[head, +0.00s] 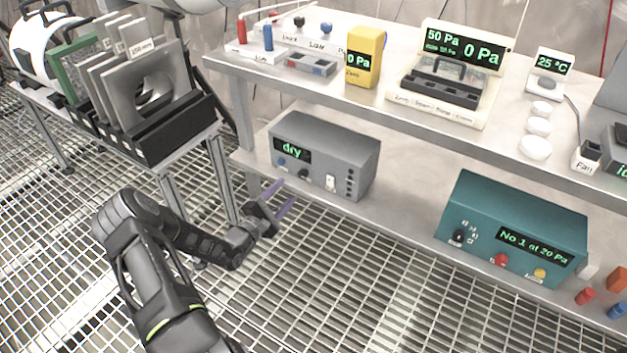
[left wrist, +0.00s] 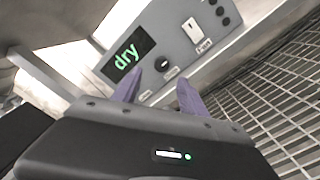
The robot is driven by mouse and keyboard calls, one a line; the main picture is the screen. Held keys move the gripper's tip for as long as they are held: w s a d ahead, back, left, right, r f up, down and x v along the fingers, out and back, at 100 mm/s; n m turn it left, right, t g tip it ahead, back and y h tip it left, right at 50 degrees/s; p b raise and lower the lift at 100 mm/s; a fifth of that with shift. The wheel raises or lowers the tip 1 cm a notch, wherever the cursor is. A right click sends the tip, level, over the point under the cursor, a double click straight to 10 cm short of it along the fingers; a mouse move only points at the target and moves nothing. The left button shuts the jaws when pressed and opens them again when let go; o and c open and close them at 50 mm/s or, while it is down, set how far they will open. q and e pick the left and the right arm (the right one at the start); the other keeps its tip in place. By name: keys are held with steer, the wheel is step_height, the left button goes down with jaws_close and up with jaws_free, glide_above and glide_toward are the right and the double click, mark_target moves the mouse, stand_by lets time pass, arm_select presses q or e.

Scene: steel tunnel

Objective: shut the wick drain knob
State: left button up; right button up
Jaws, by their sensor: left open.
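A grey box (head: 325,155) with a green "dry" readout stands on the lower shelf, and it fills the upper part of the left wrist view (left wrist: 172,25). Its front has a blue knob (head: 281,161) and a dark knob (head: 304,174). The dark knob (left wrist: 163,72) shows between my fingers in the left wrist view, with a pale mark on it. The labels are too small to read surely, so I cannot tell which is the wick drain knob. My left gripper (head: 279,195) is open and empty, in front of and below the box, apart from the knobs.
A teal box (head: 513,230) stands further right on the lower shelf (head: 400,211). The upper bench (head: 430,121) overhangs the grey box. A rack of grey plates (head: 140,85) stands at the left. The grated floor (head: 330,290) in front is clear.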

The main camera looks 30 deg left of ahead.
mark_target(301, 176)
arm_select(q)
steer(key=shift+w+d, duration=0.1)
steer(key=w+b, duration=0.2)
steer(key=w, duration=0.5)
steer(key=shift+w+f, duration=0.1)
steer(key=shift+w, duration=0.2)
steer(key=shift+c, duration=0.4)
jaws_close()
